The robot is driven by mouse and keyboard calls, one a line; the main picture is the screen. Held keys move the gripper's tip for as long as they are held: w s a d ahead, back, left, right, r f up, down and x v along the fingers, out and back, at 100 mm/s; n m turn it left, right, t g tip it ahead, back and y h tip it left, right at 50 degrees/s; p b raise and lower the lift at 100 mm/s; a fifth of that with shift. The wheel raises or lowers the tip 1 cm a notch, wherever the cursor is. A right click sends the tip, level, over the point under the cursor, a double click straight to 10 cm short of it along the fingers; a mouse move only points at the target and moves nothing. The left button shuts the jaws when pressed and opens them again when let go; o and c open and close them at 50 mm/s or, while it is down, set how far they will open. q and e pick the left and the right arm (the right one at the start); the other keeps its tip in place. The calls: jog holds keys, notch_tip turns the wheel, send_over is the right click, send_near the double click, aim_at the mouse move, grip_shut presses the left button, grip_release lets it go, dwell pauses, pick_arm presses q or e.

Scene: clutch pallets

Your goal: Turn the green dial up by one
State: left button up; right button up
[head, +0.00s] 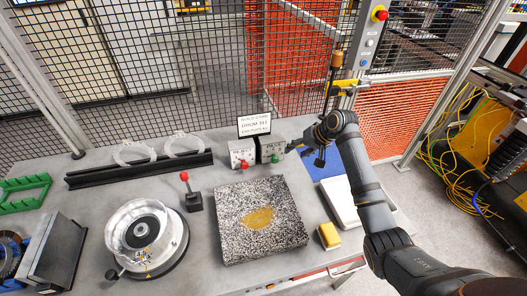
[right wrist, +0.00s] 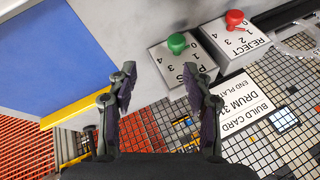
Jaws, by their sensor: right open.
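The green dial (head: 275,158) sits on a small grey box (head: 270,147) at the back of the table. In the right wrist view the green dial (right wrist: 177,43) is a round knob on a pale face (right wrist: 185,68) with printed digits and partly hidden lettering. Its exact setting cannot be told. My right gripper (head: 304,146) is just right of the box in the head view. In the right wrist view the right gripper (right wrist: 162,92) is open and empty, its fingers apart and not touching the dial. My left gripper is not in view.
A red dial (head: 243,163) marked REJECT is on a box directly beside the green one. A build card sign (head: 254,124) stands behind both. A speckled slab (head: 235,205), a red-knobbed lever (head: 193,195) and a yellow block (head: 329,235) are nearer. Wire fence (head: 200,70) closes the back.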

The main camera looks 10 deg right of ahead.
aim_at(277, 160)
jog(key=shift+y, duration=0.3)
jog(key=a+f, duration=0.1)
jog(key=w+a+f+p, duration=0.1)
jog(key=a, duration=0.1)
jog(key=w+a+f, duration=0.1)
jog(key=shift+w+a+f, duration=0.2)
jog(key=shift+w+f, duration=0.05)
jog(key=shift+f, duration=0.15)
jog(key=x, duration=0.3)
jog(key=shift+p, duration=0.3)
jog(key=shift+w+f, duration=0.2)
jog(key=shift+f, duration=0.3)
jog(key=shift+a+f, duration=0.1)
jog(key=c, duration=0.4)
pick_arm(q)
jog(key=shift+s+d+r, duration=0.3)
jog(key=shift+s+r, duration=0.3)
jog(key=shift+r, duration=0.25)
pick_arm(e)
grip_shut()
